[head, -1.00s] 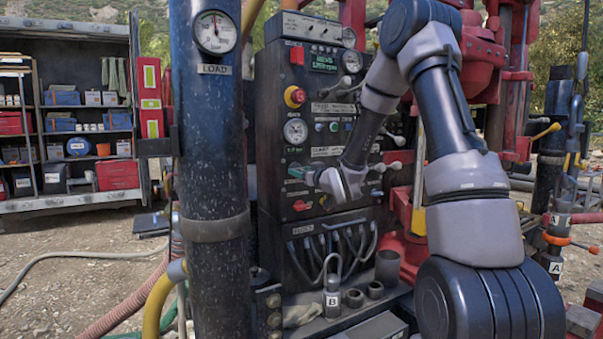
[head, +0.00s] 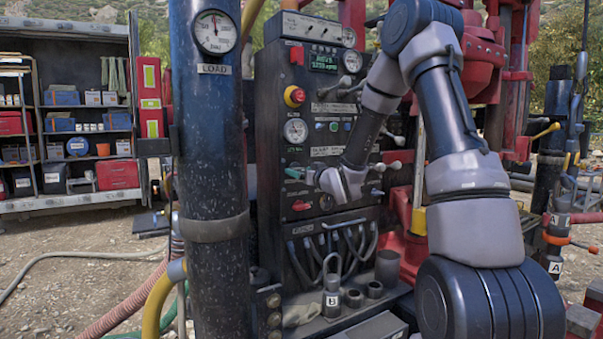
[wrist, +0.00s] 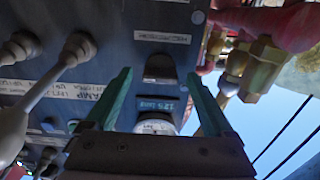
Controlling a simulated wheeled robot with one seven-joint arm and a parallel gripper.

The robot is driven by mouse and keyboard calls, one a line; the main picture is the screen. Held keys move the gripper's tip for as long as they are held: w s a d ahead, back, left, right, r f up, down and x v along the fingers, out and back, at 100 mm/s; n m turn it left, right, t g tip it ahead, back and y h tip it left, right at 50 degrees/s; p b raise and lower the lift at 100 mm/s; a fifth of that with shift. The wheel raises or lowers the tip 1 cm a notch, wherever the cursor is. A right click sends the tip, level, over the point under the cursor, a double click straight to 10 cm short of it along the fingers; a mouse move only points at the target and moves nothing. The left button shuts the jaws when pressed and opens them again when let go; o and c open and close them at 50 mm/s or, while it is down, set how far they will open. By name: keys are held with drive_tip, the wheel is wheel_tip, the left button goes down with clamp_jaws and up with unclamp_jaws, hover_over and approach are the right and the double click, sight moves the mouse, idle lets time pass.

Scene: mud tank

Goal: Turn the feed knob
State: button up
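The dark control panel (head: 300,130) stands in the middle of the head view, with gauges, knobs and small labels. My gripper (head: 293,172) is at the panel's lower middle, its teal finger close to the face. In the wrist view, my gripper (wrist: 158,73) has two teal fingers spread wide apart. Between them show a dark block (wrist: 160,68), a small lit display (wrist: 156,104) and a pale round dial (wrist: 155,126), partly hidden by the gripper body. No label that reads "feed" is legible, so I cannot tell which control is the feed knob. Contact is not clear.
A red knob (head: 301,206) is below my gripper, and a red-and-yellow stop button (head: 294,96) is above. Levers with pale ball ends (head: 394,166) stick out at right. A thick dark post (head: 212,180) stands left of the panel. Hoses hang below.

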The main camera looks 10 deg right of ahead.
drive_tip(key=v, duration=1)
drive_tip(key=shift+s, duration=0.4)
drive_tip(key=shift+d, duration=0.15)
drive_tip(key=s+d+r+m+g+h, duration=0.5)
drive_tip(key=s+d+r+h, duration=0.1)
drive_tip(key=s, duration=0.4)
drive_tip(key=s+a+r+m+g+y, duration=0.1)
drive_tip(key=s+a+g, duration=0.1)
drive_tip(key=s, duration=0.7)
drive_tip(key=s+a+r+m+g+y, duration=0.1)
drive_tip(key=s+a+g, duration=0.1)
drive_tip(key=s, duration=0.8)
drive_tip(key=shift+r+m+g, duration=0.2)
drive_tip(key=shift+m+g, duration=0.1)
drive_tip(key=shift+g, duration=0.2)
idle(0.4)
